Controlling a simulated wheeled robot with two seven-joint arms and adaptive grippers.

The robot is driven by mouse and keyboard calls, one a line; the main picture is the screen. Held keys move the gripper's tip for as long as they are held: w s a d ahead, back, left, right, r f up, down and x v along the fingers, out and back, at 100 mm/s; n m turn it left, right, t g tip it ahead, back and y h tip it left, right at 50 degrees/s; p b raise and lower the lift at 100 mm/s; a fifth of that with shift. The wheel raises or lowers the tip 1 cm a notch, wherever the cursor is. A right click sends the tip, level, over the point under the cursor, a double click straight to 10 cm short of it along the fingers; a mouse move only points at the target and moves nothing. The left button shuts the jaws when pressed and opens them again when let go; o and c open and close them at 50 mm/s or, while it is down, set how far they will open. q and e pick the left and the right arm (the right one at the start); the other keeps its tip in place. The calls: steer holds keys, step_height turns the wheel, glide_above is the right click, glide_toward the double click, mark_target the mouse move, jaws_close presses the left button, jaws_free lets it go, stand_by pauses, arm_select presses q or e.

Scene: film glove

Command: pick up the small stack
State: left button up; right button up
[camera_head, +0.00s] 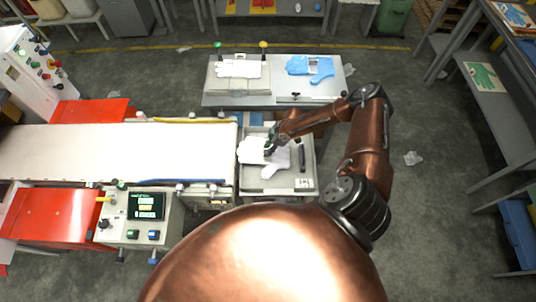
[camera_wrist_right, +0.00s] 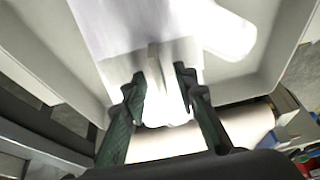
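A small stack of white gloves (camera_head: 252,152) lies in a grey tray (camera_head: 309,160) at the right end of the conveyor. In the right wrist view the white stack (camera_wrist_right: 120,30) shows just beyond and between my fingers. My right gripper (camera_head: 271,146) is over the stack, at its right part. In the right wrist view the right gripper (camera_wrist_right: 162,75) has its two dark green fingers apart, with white material between them. I cannot tell whether the fingers touch it. My left gripper is not in view.
A black bar-shaped object (camera_head: 301,156) lies in the tray, right of the gloves. Behind stands a grey table (camera_head: 270,100) with white gloves (camera_head: 238,69) and blue gloves (camera_head: 312,67). The white conveyor belt (camera_head: 100,150) and a control box (camera_head: 145,215) are to the left.

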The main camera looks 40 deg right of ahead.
steer(key=shift+c, duration=0.5)
jaws_close()
